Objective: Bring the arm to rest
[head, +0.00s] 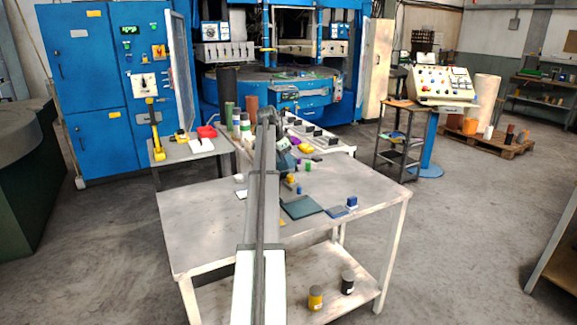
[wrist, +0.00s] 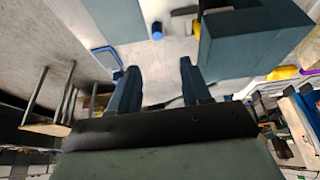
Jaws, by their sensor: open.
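My arm reaches out from the bottom middle of the head view over the grey table (head: 200,235). My gripper is partly hidden behind the arm in the head view, above the far part of the table. In the wrist view my gripper (wrist: 158,68) shows two dark blue fingers standing apart. Nothing is seen between them. A large dark teal block or panel (wrist: 250,40) fills the upper right of the wrist view, close to the right finger; I cannot tell if they touch. A small blue cylinder (wrist: 157,31) lies beyond the fingertips.
A dark teal mat (head: 302,207), a blue pad (head: 337,212) and a small blue box (head: 352,203) are on the table's right part. Small coloured pieces and cylinders crowd the back. A yellow jar (head: 316,298) and a dark jar (head: 347,283) stand on the lower shelf. The table's left part is clear.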

